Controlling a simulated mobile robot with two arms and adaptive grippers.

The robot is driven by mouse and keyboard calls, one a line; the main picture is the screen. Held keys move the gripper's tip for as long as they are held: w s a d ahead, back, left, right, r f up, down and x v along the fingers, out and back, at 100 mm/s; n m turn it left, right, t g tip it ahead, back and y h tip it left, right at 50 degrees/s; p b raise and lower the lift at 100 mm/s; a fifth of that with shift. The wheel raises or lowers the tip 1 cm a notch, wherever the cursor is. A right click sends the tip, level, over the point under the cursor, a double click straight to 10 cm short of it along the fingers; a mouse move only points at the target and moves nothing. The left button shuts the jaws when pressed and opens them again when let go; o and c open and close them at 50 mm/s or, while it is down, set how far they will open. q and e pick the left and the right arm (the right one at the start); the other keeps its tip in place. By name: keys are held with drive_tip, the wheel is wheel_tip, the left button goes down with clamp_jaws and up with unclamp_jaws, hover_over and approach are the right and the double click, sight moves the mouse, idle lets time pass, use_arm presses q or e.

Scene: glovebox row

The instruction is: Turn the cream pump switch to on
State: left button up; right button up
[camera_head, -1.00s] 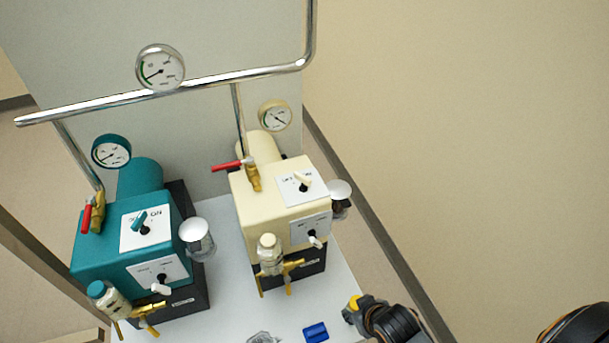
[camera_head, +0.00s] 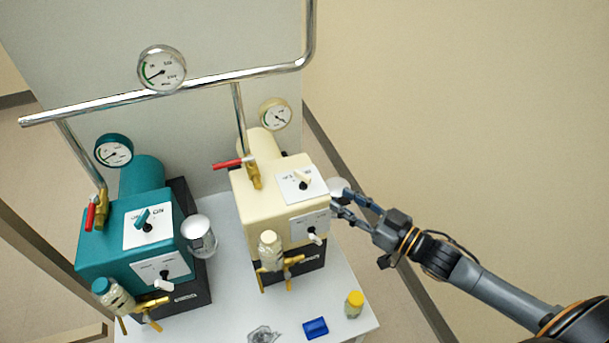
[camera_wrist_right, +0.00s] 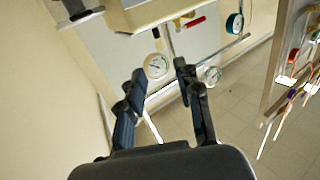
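The cream pump (camera_head: 262,205) stands on the white table in the head view. Its switch lever (camera_head: 302,178) sits on a white label plate on top of the pump and tilts toward the upper left; I cannot read the lettering clearly. My right gripper (camera_head: 341,203) is open and empty, to the right of the pump and lower in the picture than the switch, beside the pump's silver jar. In the right wrist view its two fingers (camera_wrist_right: 158,75) are apart, with part of the cream pump (camera_wrist_right: 150,14) at the top. The switch cannot be made out there. My left gripper is not in view.
The teal pump (camera_head: 125,240) stands left of the cream one. The silver jar (camera_head: 338,187) is close to my right fingers. A chrome pipe (camera_head: 220,78) with gauges runs behind. A blue block (camera_head: 316,327) and a yellow-capped vial (camera_head: 354,303) lie near the table's front right.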

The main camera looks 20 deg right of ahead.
sight(310, 180)
drive_tip(key=p+x, duration=0.2)
drive_tip(key=x, duration=1)
drive_tip(key=shift+w+a, duration=0.1)
drive_tip(key=shift+w, duration=0.1)
drive_tip(key=shift+c, duration=0.2)
clamp_jaws()
